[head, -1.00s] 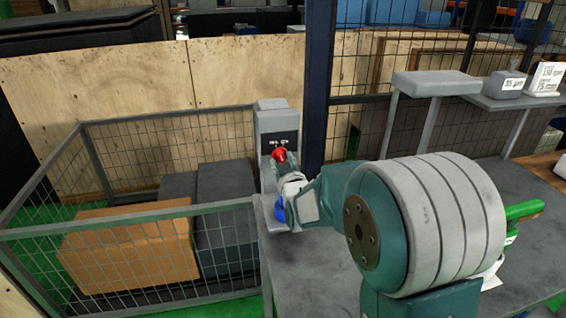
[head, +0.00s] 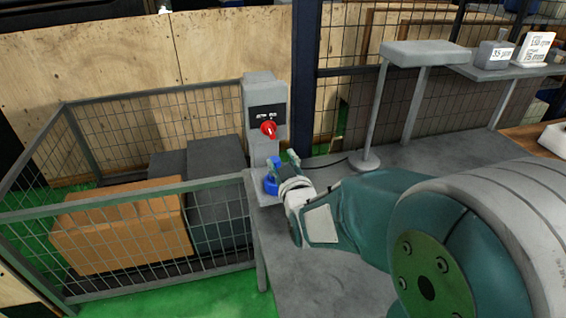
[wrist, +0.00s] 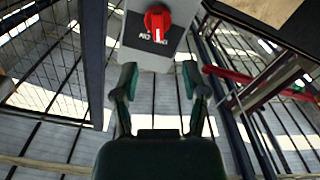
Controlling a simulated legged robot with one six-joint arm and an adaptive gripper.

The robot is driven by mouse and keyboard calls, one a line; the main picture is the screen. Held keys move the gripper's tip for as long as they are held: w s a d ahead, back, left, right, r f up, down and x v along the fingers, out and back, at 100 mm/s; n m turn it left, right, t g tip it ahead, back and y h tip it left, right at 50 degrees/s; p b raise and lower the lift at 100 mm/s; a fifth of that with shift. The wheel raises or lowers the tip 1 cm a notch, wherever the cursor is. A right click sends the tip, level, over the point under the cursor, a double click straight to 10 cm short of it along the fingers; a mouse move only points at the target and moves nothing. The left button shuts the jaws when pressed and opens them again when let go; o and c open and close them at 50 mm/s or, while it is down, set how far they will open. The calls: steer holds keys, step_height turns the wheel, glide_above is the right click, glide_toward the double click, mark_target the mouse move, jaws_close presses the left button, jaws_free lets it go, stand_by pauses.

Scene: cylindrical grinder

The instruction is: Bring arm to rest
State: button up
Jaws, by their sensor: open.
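My gripper (wrist: 160,85) is open and empty, its two green fingers spread apart in the wrist view. Just beyond the fingertips in that view is a red rotary switch (wrist: 158,20) on a grey control post. In the head view the red switch (head: 268,129) sits on the front of the grey post (head: 262,92) at the table's far left corner. My gripper (head: 283,163) is small there, below and slightly right of the switch, apart from it. My arm reaches in from the right.
A blue object (head: 271,182) is at the post's foot, beside my gripper. A wire cage (head: 110,198) with an orange box (head: 125,225) stands left. A raised grey stand (head: 425,53) and a shelf (head: 507,67) with labelled blocks are at the back right. A dark pillar (head: 305,80) rises behind.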

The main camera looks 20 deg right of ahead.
steer(key=shift+s, duration=0.55)
steer(key=s+m+g, duration=0.4)
steer(key=s+g, duration=0.8)
steer(key=s, duration=1.2)
